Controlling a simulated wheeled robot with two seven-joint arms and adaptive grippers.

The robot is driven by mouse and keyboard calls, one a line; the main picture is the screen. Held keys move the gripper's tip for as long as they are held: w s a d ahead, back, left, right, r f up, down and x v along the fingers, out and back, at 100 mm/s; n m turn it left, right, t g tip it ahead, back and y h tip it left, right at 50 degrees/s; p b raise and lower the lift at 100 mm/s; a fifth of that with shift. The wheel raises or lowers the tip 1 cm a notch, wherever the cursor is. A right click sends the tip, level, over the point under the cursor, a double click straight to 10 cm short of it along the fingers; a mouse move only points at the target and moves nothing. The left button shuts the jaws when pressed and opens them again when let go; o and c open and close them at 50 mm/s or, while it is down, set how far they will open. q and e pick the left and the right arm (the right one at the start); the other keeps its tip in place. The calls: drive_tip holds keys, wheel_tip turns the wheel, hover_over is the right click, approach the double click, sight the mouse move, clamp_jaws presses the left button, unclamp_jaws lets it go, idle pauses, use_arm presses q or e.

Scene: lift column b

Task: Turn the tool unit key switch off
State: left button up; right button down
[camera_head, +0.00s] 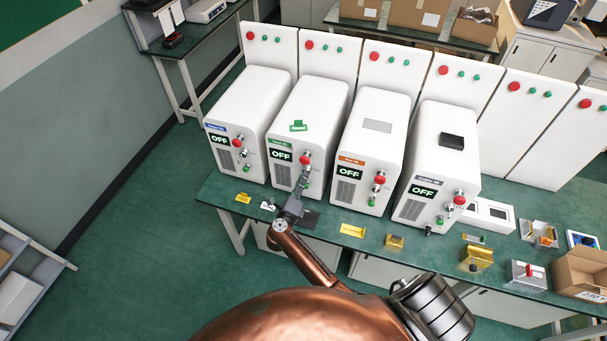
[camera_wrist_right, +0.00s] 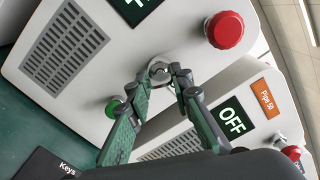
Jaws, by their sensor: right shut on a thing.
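The unit with the green label (camera_head: 310,110) is second from the left in the row of white units on the bench. Its label is too small to read surely. Its display (camera_head: 281,156) reads OFF. My right gripper (camera_head: 305,178) is at this unit's front panel. In the right wrist view, the gripper (camera_wrist_right: 163,74) is shut on the key at the round metal key switch (camera_wrist_right: 158,67); the fingertips partly hide it. The switch sits between a red stop button (camera_wrist_right: 224,29) and a green button (camera_wrist_right: 113,107). My left gripper is not in view.
The orange-labelled unit (camera_head: 372,130) stands close on the right, its display also reading OFF. The blue-labelled unit (camera_head: 250,110) stands on the left. A dark mat marked Keys (camera_wrist_right: 40,165) lies on the bench below. Yellow pieces (camera_head: 353,230) lie along the bench front.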

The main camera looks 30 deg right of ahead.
drive_tip(key=shift+a+f+n+p, duration=0.1)
drive_tip(key=shift+n+p, duration=2.1)
drive_tip(key=shift+n, duration=0.3)
drive_tip(key=c, duration=1.7)
unclamp_jaws()
